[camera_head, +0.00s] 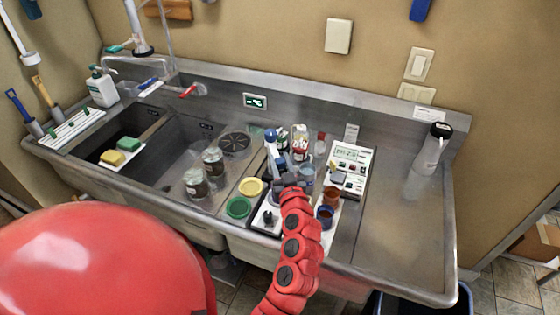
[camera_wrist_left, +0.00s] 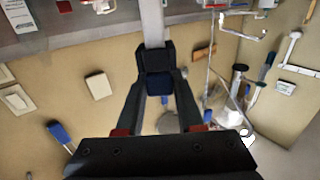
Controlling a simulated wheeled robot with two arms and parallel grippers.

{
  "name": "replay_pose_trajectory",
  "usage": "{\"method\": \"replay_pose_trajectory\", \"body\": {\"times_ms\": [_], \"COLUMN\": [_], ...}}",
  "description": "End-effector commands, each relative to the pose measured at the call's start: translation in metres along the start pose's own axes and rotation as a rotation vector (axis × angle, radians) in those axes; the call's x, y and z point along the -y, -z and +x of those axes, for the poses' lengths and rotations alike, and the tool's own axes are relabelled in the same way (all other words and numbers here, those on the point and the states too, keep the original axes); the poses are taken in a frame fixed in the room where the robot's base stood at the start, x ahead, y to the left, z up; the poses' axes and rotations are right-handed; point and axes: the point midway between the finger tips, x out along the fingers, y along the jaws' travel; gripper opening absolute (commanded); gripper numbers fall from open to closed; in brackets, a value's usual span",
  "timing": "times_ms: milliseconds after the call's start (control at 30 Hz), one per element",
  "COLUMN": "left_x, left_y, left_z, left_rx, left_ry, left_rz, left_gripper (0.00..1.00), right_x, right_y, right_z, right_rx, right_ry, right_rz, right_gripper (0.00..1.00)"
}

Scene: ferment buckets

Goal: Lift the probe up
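The probe assembly (camera_head: 275,153), a slim grey arm with blue joints, stands over the right part of the sink unit, beside the pH meter. My left gripper (camera_head: 284,185) is at its lower part in the head view, and the fingertips partly hide it. In the left wrist view, the two black fingers (camera_wrist_left: 161,92) close on a dark block with a blue part (camera_wrist_left: 160,82); a grey bar (camera_wrist_left: 152,22) runs away from it. This looks like the probe's holder. The probe's tip is hidden. My right gripper is not in view.
The white pH meter (camera_head: 350,158) sits just right of the gripper. Cups, jars and yellow and green lids (camera_head: 238,207) crowd around. Two dark jars (camera_head: 195,183) stand left. A grey flask (camera_head: 431,150) stands far right; the steel counter (camera_head: 398,235) before it is clear.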

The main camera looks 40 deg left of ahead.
Motion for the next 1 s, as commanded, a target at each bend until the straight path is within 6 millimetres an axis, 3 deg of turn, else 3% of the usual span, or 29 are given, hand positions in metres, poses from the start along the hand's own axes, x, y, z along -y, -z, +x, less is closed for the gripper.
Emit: {"method": "replay_pose_trajectory", "body": {"times_ms": [33, 167, 200, 1000], "left_x": [-0.0001, -0.0001, -0.0001, -0.0002], "left_y": [0.0000, 0.0001, 0.0002, 0.0006], "left_z": [-0.0001, -0.0001, -0.0001, -0.0002], "left_rx": [0.000, 0.000, 0.000, -0.001], "left_ry": [0.000, 0.000, 0.000, -0.001], "left_rz": [0.000, 0.000, 0.000, 0.000], "left_gripper": [0.25, 0.02, 0.00, 0.00], "right_x": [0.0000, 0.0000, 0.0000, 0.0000], "right_y": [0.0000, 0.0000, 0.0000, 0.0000], "right_z": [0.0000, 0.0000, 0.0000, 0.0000], "right_rx": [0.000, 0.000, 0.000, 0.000], "right_ry": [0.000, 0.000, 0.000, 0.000], "right_rz": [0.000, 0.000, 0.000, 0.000], "right_gripper": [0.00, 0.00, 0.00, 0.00]}}
